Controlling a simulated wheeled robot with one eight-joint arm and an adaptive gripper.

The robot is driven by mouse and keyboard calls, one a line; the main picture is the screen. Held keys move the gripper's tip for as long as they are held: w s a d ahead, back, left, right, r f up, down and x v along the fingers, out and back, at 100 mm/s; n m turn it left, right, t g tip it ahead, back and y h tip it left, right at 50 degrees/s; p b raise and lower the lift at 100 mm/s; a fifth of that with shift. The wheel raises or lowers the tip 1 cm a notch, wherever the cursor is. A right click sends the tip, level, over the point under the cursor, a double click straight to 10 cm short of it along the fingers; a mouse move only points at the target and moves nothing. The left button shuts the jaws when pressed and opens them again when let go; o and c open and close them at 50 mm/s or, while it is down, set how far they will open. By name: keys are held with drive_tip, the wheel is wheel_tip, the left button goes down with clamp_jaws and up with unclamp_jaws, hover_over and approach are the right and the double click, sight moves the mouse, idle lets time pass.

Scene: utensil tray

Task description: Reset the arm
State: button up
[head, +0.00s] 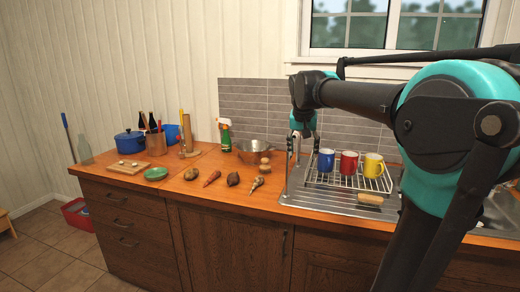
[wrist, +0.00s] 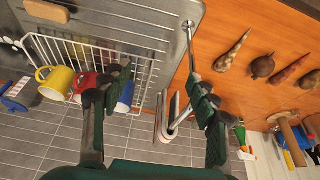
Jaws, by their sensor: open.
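My gripper (head: 303,148) hangs at the left end of the dish rack (head: 350,190) in the head view, fingers downward. In the wrist view my gripper (wrist: 162,82) shows two dark green fingers spread apart with nothing between them. A blue mug (head: 326,160), a red mug (head: 348,163) and a yellow mug (head: 373,165) stand in the rack. In the wrist view, the picture is upside down; the left finger partly hides the red mug (wrist: 86,84) and the blue mug (wrist: 125,97). The yellow mug (wrist: 56,82) is clear of it.
A faucet (wrist: 178,118) is close to the right finger in the wrist view. The tiled wall (head: 243,105) stands behind.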

drive_tip(key=s+d+f+n, duration=0.1)
drive_tip(key=s+d+f, duration=0.1)
drive_tip(key=s+f, duration=1.1)
drive_tip(key=s+d+f+n+y, duration=0.1)
drive_tip(key=s+d+f+n, duration=0.1)
drive_tip(key=s+f, duration=1)
wheel_tip(320, 180, down, 6)
drive_tip(key=shift+s+r, duration=0.1)
drive_tip(key=shift+s, duration=0.25)
drive_tip(key=shift+d, duration=0.15)
idle(0.4)
